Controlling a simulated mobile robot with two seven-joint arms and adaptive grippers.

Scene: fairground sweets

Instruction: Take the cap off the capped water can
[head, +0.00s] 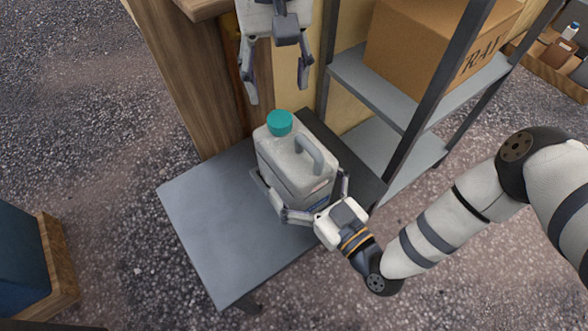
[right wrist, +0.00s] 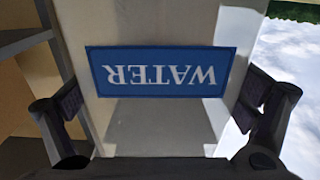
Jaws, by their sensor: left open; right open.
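The water can (head: 290,165) is a pale jug with a moulded handle, upright on a small grey table (head: 215,215). Its teal cap (head: 280,123) sits on the neck at the top left. My right gripper (head: 307,197) is open, low at the can's near right side, with a finger on either side of the body. In the right wrist view the can's blue WATER label (right wrist: 160,72) appears upside down between the open fingers; contact cannot be told. My left gripper (head: 278,95) is open and empty, pointing down above the cap and apart from it.
A grey metal shelf unit (head: 380,90) with a cardboard box (head: 425,45) stands behind right of the table. A wooden post (head: 185,85) is behind left. The table's left part is clear. A blue bin with wooden edging (head: 25,260) is at lower left.

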